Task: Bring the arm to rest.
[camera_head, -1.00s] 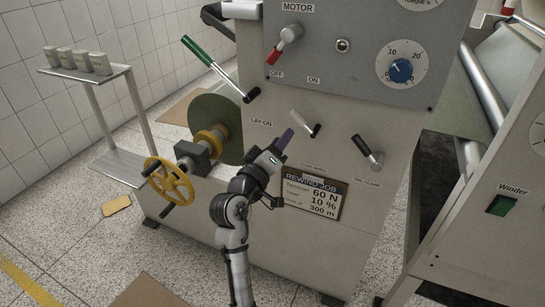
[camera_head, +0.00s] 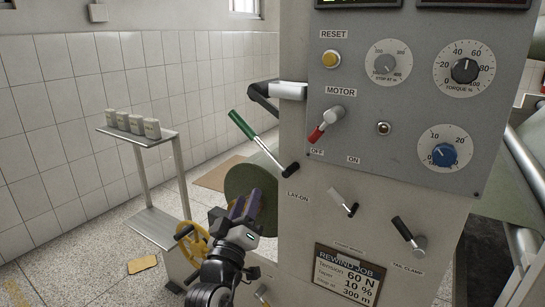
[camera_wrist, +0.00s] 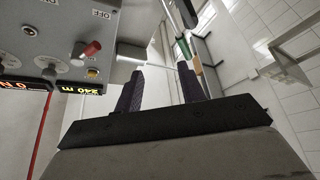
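My arm rises from the bottom of the head view, and my gripper (camera_head: 244,206) points upward in front of the machine, left of its lower front panel. In the wrist view my gripper (camera_wrist: 162,72) has its two dark fingers standing well apart with nothing between them. The green-handled lay-on lever (camera_head: 262,144) is above my gripper in the head view. It also shows beyond the fingers in the wrist view (camera_wrist: 184,47). My gripper holds nothing.
The grey control panel (camera_head: 390,110) has a red-tipped motor lever (camera_head: 325,125) pointing to OFF. The white-tipped lever (camera_head: 343,202) and black tail clamp lever (camera_head: 408,235) are right of my gripper. A shelf stand (camera_head: 145,180) with several pale cups is at left.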

